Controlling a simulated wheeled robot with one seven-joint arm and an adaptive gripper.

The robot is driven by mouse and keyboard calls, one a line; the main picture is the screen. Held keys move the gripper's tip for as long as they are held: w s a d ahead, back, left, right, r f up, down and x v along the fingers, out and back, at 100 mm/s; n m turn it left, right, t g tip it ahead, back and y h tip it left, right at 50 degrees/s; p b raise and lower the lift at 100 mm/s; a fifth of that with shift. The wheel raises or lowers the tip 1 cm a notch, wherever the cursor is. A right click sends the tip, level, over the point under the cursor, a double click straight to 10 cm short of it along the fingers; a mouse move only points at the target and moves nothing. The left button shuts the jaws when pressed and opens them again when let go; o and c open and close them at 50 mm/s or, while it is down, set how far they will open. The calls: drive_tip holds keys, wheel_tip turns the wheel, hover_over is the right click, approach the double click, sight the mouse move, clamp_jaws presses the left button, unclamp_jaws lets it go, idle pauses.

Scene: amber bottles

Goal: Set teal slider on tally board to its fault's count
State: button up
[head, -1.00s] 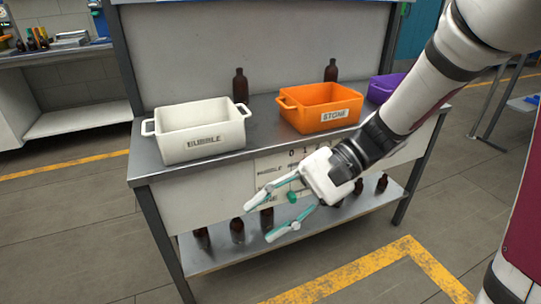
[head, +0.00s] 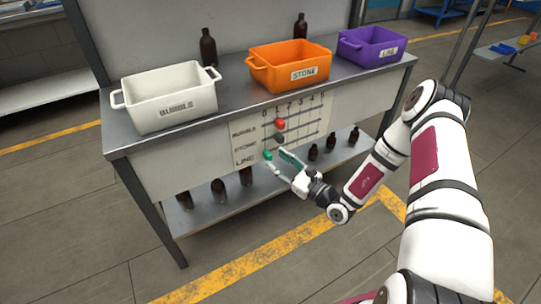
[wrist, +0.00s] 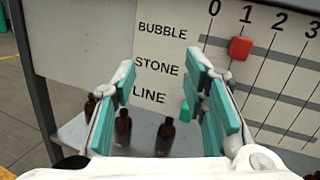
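The white tally board (head: 300,128) is on the bench front, with rows BUBBLE, STONE and LINE and numbered columns from 0. The teal slider (head: 268,155) sits on the LINE row at about 0; the wrist view shows it (wrist: 185,110) beside the right finger. The red slider (head: 281,123) is on the BUBBLE row at 1, clear in the wrist view (wrist: 240,48). My gripper (head: 281,163) is open just in front of the LINE row's left end. I cannot tell whether a finger touches the teal slider.
On the bench top stand a white BUBBLE bin (head: 168,97), an orange STONE bin (head: 290,68) and a purple LINE bin (head: 371,46). Two amber bottles stand behind them, one here (head: 208,47). Several bottles stand on the lower shelf (head: 205,216). Floor in front is clear.

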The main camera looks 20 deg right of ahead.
sight(270, 157)
drive_tip(key=s+d+f+m+t+h, duration=0.1)
drive_tip(key=d+f+m+h, duration=0.4)
drive_tip(key=f, duration=0.4)
drive_tip(key=shift+h, duration=0.3)
drive_tip(key=x, duration=0.4)
drive_tip(key=b+x, duration=0.1)
drive_tip(key=x, duration=0.4)
drive_tip(key=a+b+x, duration=0.1)
drive_tip(key=x, duration=0.4)
drive_tip(key=shift+s+a, duration=0.1)
drive_tip(key=shift+s, duration=0.1)
clamp_jaws()
